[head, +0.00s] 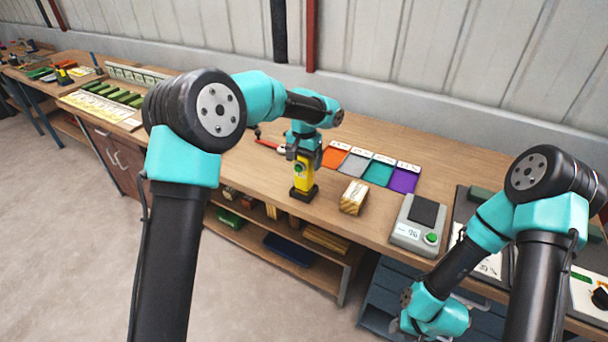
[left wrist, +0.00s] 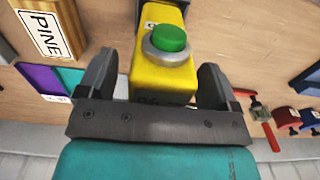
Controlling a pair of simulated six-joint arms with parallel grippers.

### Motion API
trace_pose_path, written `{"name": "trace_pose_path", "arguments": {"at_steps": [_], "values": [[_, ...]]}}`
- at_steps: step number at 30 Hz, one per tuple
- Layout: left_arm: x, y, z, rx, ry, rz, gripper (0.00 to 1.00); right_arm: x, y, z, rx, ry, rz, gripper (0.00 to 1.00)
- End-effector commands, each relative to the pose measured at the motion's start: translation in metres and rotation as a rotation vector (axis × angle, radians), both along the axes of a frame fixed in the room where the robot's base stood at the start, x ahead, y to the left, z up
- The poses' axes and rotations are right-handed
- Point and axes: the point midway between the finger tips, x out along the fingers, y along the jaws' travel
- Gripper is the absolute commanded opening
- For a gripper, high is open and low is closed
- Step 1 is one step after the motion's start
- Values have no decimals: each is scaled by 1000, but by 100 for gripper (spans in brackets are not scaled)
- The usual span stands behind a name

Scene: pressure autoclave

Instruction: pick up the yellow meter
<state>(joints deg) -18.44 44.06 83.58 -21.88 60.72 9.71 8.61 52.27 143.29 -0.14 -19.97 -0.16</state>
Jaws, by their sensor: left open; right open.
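The yellow meter (head: 303,177) stands upright on the wooden bench, on a dark base, below my left gripper (head: 294,154). In the left wrist view the yellow meter (left wrist: 160,70) shows a green button on a grey ring. The fingers of my left gripper (left wrist: 165,85) are open, one on each side of the meter, with a gap visible on both sides. My right gripper (head: 420,333) is low at the bottom right, away from the meter, and its fingers are hardly visible.
A wood block (head: 354,197) marked PINE lies right of the meter. Coloured squares, with a purple one (head: 403,180), lie behind it. A grey scale (head: 418,222) stands further right. A red-handled tool (head: 268,143) lies behind on the left. The bench's front edge is close to the meter.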

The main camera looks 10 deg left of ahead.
Motion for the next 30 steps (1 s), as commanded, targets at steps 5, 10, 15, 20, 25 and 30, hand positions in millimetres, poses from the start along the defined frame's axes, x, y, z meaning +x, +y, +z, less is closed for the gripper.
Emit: {"name": "trace_pose_path", "arguments": {"at_steps": [5,10,15,20,25,30], "values": [[0,0,0,0,0,0,85,0,0,0,0,0,0,43],[0,0,0,0,0,0,78,0,0,0,0,0,0,43],[0,0,0,0,0,0,62,0,0,0,0,0,0,43],[0,0,0,0,0,0,47,0,0,0,0,0,0,43],[0,0,0,0,0,0,31,0,0,0,0,0,0,43],[0,0,0,0,0,0,14,0,0,0,0,0,0,43]]}}
